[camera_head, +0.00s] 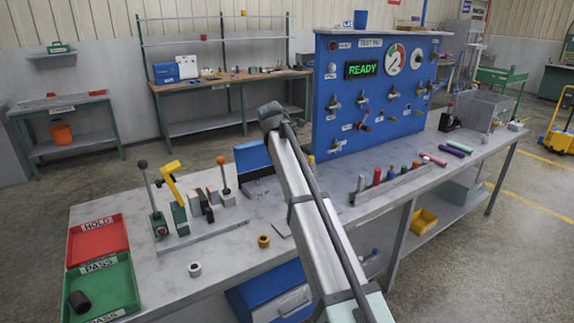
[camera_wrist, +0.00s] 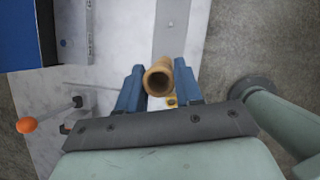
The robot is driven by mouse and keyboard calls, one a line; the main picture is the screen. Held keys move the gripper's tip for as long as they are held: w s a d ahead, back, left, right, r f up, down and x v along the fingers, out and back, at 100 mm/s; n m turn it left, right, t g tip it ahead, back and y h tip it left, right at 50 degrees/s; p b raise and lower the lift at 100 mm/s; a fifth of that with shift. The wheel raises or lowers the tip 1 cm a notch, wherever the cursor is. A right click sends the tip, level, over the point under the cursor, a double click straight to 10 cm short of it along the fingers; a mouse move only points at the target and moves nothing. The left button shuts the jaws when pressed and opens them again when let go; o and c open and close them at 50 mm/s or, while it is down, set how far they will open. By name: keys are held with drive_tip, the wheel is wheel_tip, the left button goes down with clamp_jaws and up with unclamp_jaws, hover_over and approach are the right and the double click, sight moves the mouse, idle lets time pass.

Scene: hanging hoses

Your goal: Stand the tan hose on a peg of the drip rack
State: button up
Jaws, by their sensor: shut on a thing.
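The tan hose (camera_wrist: 158,78) shows in the wrist view as a short open tube, its round mouth facing the camera. My gripper (camera_wrist: 159,80) has its two blue fingers on either side of the hose and is shut on it. In the head view my arm hides both gripper and hose. What looks like the drip rack (camera_head: 398,187) is a low grey rail on the bench, right of my arm. Several coloured hoses stand along it, among them red, orange and green. Which pegs are free is too small to tell.
A purple hose (camera_head: 455,147) and a pink hose (camera_head: 433,158) lie right of the rack. A blue test panel (camera_head: 345,110) stands behind it. A lever fixture (camera_head: 190,215) is left of my arm. Red (camera_head: 98,245) and green (camera_head: 122,300) trays sit at the bench's left end.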

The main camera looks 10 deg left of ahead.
drive_tip(key=shift+f, duration=2.85)
drive_tip(key=shift+f, duration=2.25)
drive_tip(key=o, duration=1.1)
drive_tip(key=shift+o, duration=0.2)
drive_tip(key=v, duration=1.4)
drive_tip(key=shift+w+d+f, duration=0.1)
